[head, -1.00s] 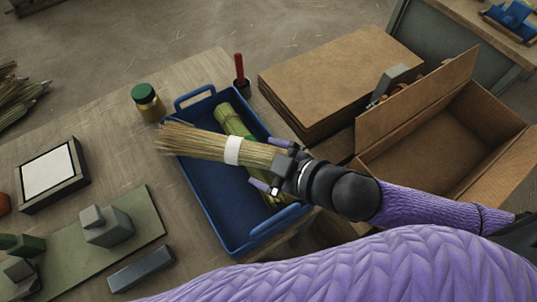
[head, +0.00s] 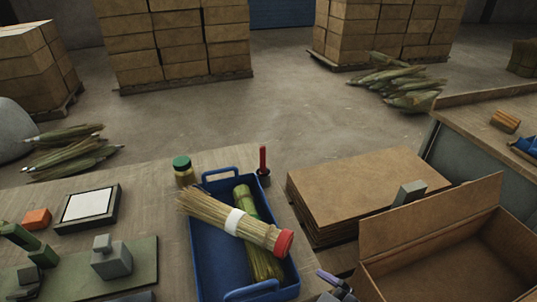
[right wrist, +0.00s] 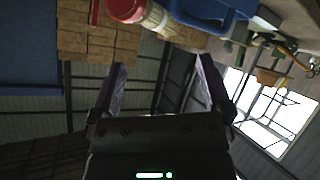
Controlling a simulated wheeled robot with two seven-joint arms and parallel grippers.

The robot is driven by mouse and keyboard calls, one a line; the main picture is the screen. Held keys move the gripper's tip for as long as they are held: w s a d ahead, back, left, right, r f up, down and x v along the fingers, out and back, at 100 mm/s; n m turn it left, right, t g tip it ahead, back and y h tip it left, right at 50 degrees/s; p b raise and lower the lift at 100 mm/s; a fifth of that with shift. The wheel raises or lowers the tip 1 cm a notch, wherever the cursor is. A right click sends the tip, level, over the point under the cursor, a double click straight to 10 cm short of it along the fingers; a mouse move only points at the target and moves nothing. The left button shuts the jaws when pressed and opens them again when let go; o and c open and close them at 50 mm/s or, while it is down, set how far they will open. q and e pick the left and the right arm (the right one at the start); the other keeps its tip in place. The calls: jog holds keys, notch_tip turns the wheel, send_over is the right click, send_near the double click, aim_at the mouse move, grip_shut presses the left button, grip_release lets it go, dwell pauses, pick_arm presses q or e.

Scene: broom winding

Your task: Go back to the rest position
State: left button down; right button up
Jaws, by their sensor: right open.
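A straw broom bundle (head: 212,210) with a white band and a red end (head: 284,243) lies slanted across the blue tray (head: 205,262). It rests over a green stalk bundle (head: 246,200) in the same tray. My right gripper (head: 336,284) is partly in the head view at the bottom edge, right of the tray and clear of the broom. In the right wrist view my right gripper (right wrist: 160,78) is open, with nothing between its fingers. The broom's red end (right wrist: 126,8) shows at the top there, beyond the fingers. My left gripper is in neither view.
An open cardboard box (head: 450,270) and stacked cardboard sheets (head: 365,185) stand right of the tray. A green-lidded jar (head: 184,172) and a red-handled tool (head: 263,162) stand by its far end. A scale (head: 88,207) and a green mat (head: 140,265) are left.

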jog(key=d+f+m+g+h, duration=0.1)
jog(key=d+f+m+h, duration=0.3)
jog(key=f, duration=0.6)
jog(key=d+f+m+g+h, duration=0.1)
jog(key=d+f+h, duration=0.1)
jog(key=d+f, duration=0.6)
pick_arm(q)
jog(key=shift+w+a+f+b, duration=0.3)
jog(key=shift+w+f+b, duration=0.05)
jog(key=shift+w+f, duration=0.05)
pick_arm(e)
jog(key=s+f+m+g, duration=0.1)
jog(key=s+f+g, duration=0.1)
jog(key=s+f, duration=0.3)
jog(key=s+a+f+m+g, duration=0.1)
jog(key=s+f, duration=0.5)
jog(key=s, duration=0.6)
jog(key=s+a+f+m+g+h, duration=0.1)
jog(key=s+f+g, duration=0.3)
jog(key=s, duration=0.5)
jog(key=shift+s+f+m, duration=0.15)
jog(key=shift+f+m, duration=0.35)
jog(key=shift+f, duration=0.15)
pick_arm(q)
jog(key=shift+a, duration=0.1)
